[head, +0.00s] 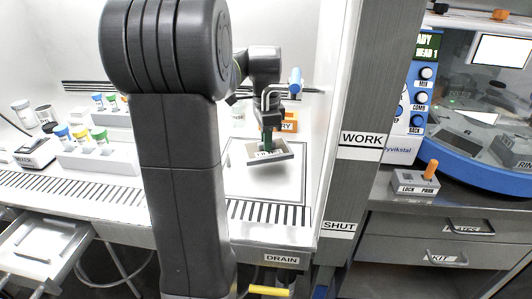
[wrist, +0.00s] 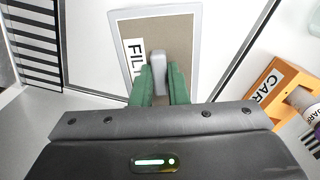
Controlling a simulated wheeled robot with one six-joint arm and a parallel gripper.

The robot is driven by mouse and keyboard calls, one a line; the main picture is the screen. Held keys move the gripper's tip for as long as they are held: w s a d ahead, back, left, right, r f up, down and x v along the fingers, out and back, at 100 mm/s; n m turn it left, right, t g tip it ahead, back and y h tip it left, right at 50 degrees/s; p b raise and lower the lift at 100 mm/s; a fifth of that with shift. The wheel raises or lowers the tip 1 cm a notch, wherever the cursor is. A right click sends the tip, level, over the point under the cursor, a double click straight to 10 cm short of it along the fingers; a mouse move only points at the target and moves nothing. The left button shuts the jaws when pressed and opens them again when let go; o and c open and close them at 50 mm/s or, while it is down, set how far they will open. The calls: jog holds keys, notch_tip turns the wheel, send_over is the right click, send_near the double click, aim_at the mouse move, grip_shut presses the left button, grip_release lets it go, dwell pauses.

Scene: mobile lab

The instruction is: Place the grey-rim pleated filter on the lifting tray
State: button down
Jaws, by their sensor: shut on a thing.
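The grey-rim pleated filter (head: 284,157) hangs in my gripper (head: 268,138) above the bench in the head view. In the wrist view the filter (wrist: 184,38) shows a tan face, a pale grey rim and a white label starting "FIL". The green fingers of my gripper (wrist: 158,88) are shut on its grey grip tab (wrist: 157,68). Below it in the head view is a square outlined panel (head: 240,190) in the bench. A pale shallow tray (head: 22,268) stands low at the left front. No readable label shows which is the lifting tray.
An orange-fronted holder (head: 290,126), its label partly readable, stands behind the filter; it also shows in the wrist view (wrist: 285,82). Racks with coloured-cap tubes (head: 98,160) stand left. A grey post marked WORK and SHUT (head: 345,180) bounds the right, beside a blue machine (head: 455,150).

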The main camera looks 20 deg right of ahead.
jog(key=shift+f+b, duration=0.4)
jog(key=shift+f, duration=1.35)
jog(key=shift+f, duration=0.1)
jog(key=c, duration=1.4)
grip_release()
jog(key=shift+f, duration=0.1)
notch_tip(320, 180, up, 12)
jog(key=p, duration=0.3)
jog(key=shift+r, duration=0.2)
